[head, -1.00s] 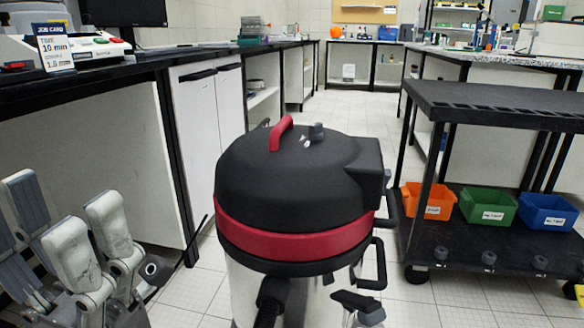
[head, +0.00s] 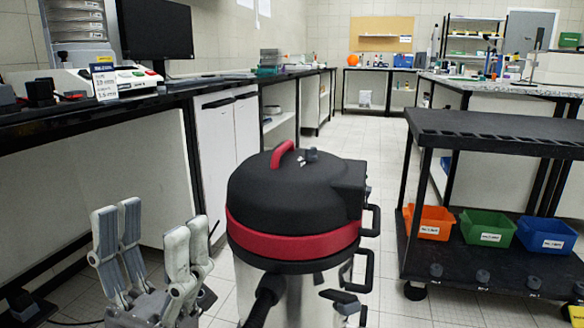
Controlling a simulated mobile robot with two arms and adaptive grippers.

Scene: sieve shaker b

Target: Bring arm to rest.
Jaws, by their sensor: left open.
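My left gripper (head: 148,250) shows at the lower left of the head view. Its grey fingers point up and stand apart, with nothing between them. It is in the open space in front of the left bench, left of a vacuum cleaner and apart from it. My right gripper is not in view.
A black and red vacuum cleaner (head: 295,205) with a steel drum stands on the floor in the centre. A black cart (head: 490,130) with orange, green and blue bins is on the right. A long bench (head: 100,113) carries a sieve shaker (head: 75,30) and a monitor. The aisle beyond is clear.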

